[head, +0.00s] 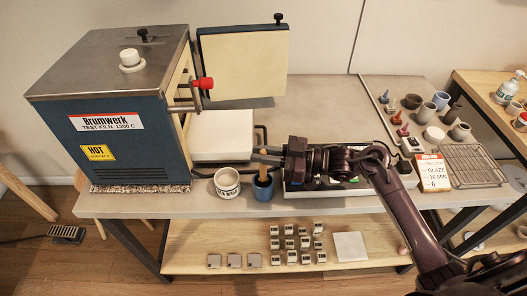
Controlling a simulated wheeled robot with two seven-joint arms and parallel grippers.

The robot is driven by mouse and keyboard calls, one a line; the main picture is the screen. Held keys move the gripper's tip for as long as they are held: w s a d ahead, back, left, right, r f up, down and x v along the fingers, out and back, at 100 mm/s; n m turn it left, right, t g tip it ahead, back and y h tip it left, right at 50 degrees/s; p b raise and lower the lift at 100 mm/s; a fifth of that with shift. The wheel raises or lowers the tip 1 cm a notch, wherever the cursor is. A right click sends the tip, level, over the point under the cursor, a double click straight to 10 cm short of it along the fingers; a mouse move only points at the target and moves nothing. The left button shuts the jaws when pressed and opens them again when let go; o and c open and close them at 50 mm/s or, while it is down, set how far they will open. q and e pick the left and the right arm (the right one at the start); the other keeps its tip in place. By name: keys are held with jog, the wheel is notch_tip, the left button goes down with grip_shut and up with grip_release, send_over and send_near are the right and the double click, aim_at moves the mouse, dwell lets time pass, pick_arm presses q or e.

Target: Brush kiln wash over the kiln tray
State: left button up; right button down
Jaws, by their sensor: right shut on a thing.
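My right gripper (272,155) reaches in from the right above the bench. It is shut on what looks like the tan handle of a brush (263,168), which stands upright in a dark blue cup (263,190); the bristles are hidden. A white jar (228,190) with a dark label, apparently the kiln wash, stands just left of the cup, open at the top. A pale flat slab (222,132), apparently the kiln tray, lies behind the jar beside the kiln. My left gripper is not in view.
The blue kiln (125,115) stands at the left with its door (245,62) open. A glaze box (432,172), a wire rack (472,164) and several small pots are at the right. The bench's back middle is clear.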

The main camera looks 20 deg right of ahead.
jog(key=shift+f, duration=0.3)
jog(key=c, duration=1.3)
grip_release()
jog(key=b+v, duration=0.2)
jog(key=v, duration=0.5)
jog(key=shift+s+d, duration=0.2)
jog(key=shift+d, duration=0.15)
jog(key=shift+d, duration=0.1)
